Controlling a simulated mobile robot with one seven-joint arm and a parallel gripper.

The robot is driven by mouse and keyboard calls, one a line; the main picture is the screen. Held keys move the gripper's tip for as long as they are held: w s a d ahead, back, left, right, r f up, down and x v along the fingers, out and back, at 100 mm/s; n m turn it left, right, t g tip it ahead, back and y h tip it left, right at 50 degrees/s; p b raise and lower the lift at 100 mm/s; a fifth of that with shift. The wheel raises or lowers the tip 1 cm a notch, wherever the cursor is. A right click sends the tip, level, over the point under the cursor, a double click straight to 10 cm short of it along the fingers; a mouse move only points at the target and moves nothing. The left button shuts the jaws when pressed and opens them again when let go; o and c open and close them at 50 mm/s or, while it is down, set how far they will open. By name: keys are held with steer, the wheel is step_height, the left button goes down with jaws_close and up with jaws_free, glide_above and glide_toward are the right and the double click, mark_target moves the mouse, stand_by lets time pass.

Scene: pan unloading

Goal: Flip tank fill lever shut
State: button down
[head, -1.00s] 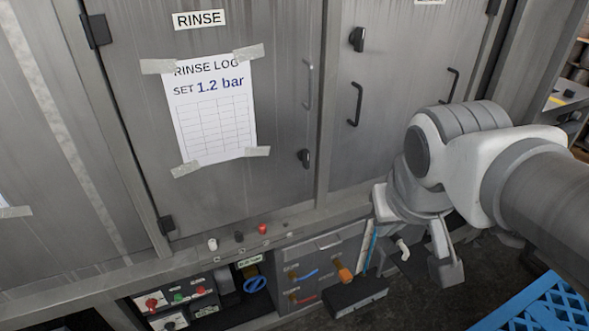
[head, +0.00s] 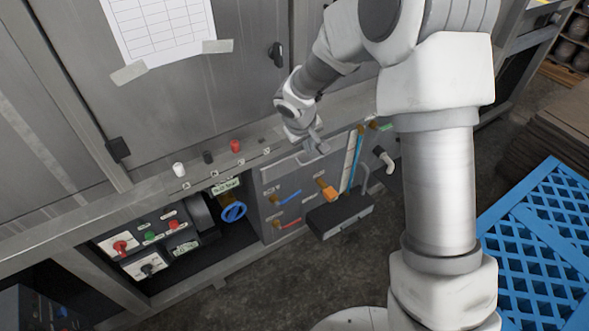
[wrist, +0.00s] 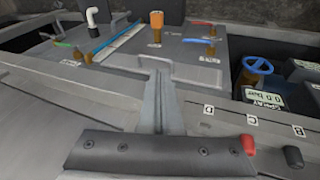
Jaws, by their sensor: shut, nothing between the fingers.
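On the grey valve panel (head: 265,183), a blue-handled lever (head: 288,199) sits above a red-handled lever (head: 288,224). An orange-handled valve (head: 327,190) is to their right. A green-handled lever (head: 385,127) is at the panel's far right. The labels are too small to read, so I cannot tell which lever is the tank fill. My gripper (head: 318,146) is shut and empty, just above the panel's top edge. In the wrist view my gripper's fingers (wrist: 160,100) point toward the panel, apart from the orange handle (wrist: 156,22) and the blue lever (wrist: 196,40).
A ledge with white, black and red knobs (head: 235,146) runs above the panel. A blue handwheel (head: 233,211) and a control box (head: 140,245) are to its left. A dark box (head: 340,215) juts out below the orange valve. A blue grating (head: 535,250) lies at right.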

steer(key=n+b, duration=0.1)
steer(key=b, duration=0.1)
glide_toward(294, 195)
steer(key=shift+g+y, duration=0.3)
steer(key=shift+y, duration=0.1)
steer(key=b+x, duration=0.1)
steer(key=x, duration=0.1)
steer(key=b+x, duration=0.2)
steer(key=x, duration=0.1)
steer(key=shift+w+d+f+b, duration=0.25)
steer(key=shift+w+d+b, duration=0.05)
steer(key=shift+d+b, duration=0.1)
steer(key=shift+w+f, duration=0.25)
steer(key=shift+f, duration=0.25)
steer(key=shift+d, duration=0.1)
